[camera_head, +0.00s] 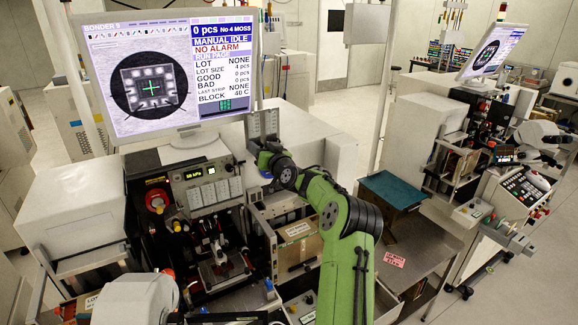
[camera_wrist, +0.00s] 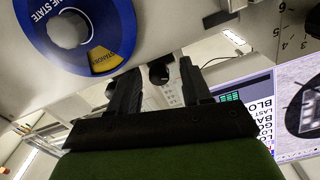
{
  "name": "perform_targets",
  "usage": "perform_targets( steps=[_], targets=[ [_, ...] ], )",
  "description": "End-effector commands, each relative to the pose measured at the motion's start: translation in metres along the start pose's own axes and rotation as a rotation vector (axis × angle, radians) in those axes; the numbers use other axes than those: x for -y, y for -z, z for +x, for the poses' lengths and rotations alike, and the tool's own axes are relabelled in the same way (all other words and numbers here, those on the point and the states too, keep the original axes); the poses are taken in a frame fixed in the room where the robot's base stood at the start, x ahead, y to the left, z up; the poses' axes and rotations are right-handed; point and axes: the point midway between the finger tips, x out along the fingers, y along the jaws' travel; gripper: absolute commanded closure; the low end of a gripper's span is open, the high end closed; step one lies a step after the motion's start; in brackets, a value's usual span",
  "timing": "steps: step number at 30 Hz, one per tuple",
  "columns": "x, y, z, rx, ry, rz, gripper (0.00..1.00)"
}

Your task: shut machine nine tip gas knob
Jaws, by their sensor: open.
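The monitor (camera_head: 170,75) in the head view reads BONDER 9, so the machine below it is machine nine. My gripper (camera_wrist: 158,66) is open, its two dark fingers pointing at the machine's pale panel. A small black knob (camera_wrist: 159,74) shows between the fingertips in the wrist view; no label on it is readable, and I cannot tell if the fingers touch it. In the head view my gripper (camera_head: 266,150) is at the panel's right end, mostly hidden by my green arm. The knob is hidden there.
A blue dial plate (camera_wrist: 110,25) with a pale round knob and a yellow STANDBY sector is close left of my fingers. A numbered dial (camera_wrist: 300,30) is at right.

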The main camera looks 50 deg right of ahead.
Motion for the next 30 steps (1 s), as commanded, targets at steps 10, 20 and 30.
perform_targets(
  steps=[10, 20, 30],
  targets=[
    [0.001, 0.009, -0.003, 0.004, -0.003, -0.498, 0.52],
    [-0.002, -0.003, -0.08, 0.002, -0.003, -0.506, 0.52],
    [-0.003, -0.004, -0.159, 0.003, -0.007, -0.504, 0.52]
  ],
)
